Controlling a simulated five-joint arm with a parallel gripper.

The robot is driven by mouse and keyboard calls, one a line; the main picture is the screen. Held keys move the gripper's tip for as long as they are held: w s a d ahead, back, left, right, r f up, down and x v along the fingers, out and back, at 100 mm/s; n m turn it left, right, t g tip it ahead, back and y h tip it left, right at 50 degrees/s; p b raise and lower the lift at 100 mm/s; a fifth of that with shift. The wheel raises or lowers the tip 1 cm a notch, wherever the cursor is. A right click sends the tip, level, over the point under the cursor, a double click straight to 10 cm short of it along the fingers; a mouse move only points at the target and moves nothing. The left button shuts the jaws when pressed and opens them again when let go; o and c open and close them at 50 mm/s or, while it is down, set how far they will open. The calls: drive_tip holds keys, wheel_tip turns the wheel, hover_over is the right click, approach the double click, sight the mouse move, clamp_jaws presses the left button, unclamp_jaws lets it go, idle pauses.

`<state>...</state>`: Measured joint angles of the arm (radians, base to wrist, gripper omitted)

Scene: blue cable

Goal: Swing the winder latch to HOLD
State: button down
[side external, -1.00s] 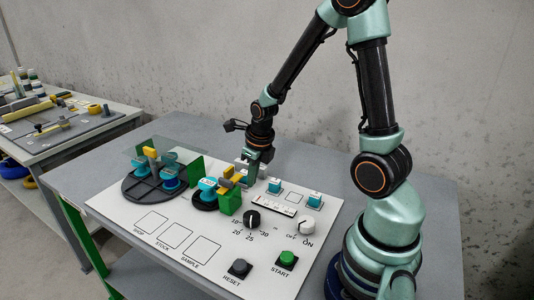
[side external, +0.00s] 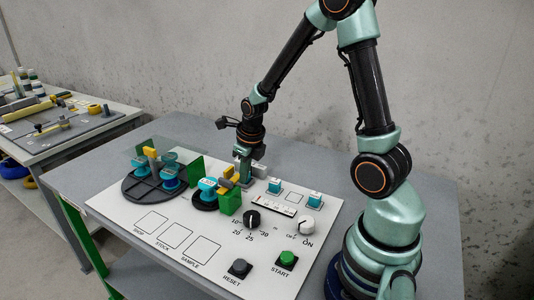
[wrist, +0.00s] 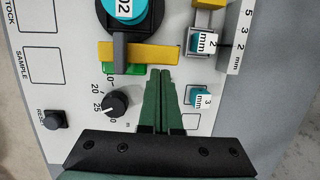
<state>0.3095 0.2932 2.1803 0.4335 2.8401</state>
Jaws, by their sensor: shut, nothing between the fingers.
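The winder latch looks to be the yellow bar (wrist: 150,53) with a grey arm (wrist: 120,52), lying across the edge of the small black winder disc (wrist: 105,12) in the wrist view. In the side view, yellow parts (side external: 229,171) show above the small disc (side external: 204,202), close to my gripper. My gripper (wrist: 160,72) is shut and empty, its green fingertips just beside the yellow bar. In the side view, its tips (side external: 245,181) are low among the grey parts. I cannot tell whether they touch the latch. No HOLD mark is readable.
Green blocks (side external: 230,203) stand beside the small disc. A larger black disc (side external: 156,188) with teal spools is to the left. A black dial (side external: 251,220), a white switch (side external: 306,226), and START (side external: 286,261) and RESET (side external: 239,269) buttons sit toward the front.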

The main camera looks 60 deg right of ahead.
sight(236, 175)
drive_tip(key=shift+w+d, duration=0.3)
drive_tip(key=shift+w, duration=0.25)
idle(0.4)
drive_tip(key=shift+w, duration=0.15)
drive_tip(key=shift+w+d, duration=0.15)
drive_tip(key=shift+w, duration=1.45)
drive_tip(key=shift+w+a, duration=0.3)
drive_tip(key=shift+w, duration=0.2)
drive_tip(key=shift+w+a, duration=0.1)
drive_tip(key=shift+w, duration=0.05)
drive_tip(key=s+d+r, duration=0.3)
drive_tip(key=d+r, duration=0.2)
drive_tip(key=r, duration=0.4)
drive_tip(key=shift+d+r, duration=0.35)
